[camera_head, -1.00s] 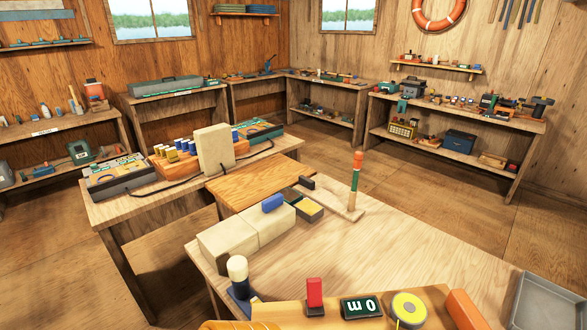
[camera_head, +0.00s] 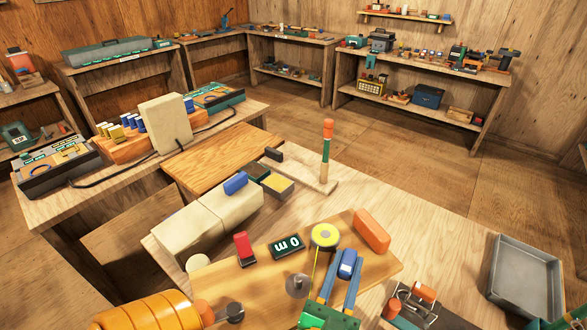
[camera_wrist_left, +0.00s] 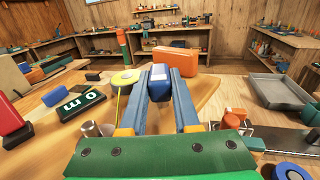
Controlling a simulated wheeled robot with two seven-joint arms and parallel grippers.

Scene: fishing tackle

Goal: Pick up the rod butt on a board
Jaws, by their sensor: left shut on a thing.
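The rod butt (camera_head: 326,150) stands upright on a small pale board (camera_head: 313,189) at the far side of the wooden table. It has an orange top, a green band and a cork-coloured lower part. It also shows in the left wrist view (camera_wrist_left: 122,42), beyond the fingers. My left gripper (camera_head: 343,272) is apart from it, nearer the camera. Its blue fingers are shut on a small blue block with a pale face (camera_wrist_left: 160,84), over the wooden tray board. My right gripper is not in view.
The board in front holds a yellow reel (camera_head: 324,236), an orange block (camera_head: 372,230), a dark digit display (camera_head: 287,246) and a red block (camera_head: 243,248). Pale blocks (camera_head: 205,218) lie left of the rod butt. A grey tray (camera_head: 525,276) is at right; bare table lies between.

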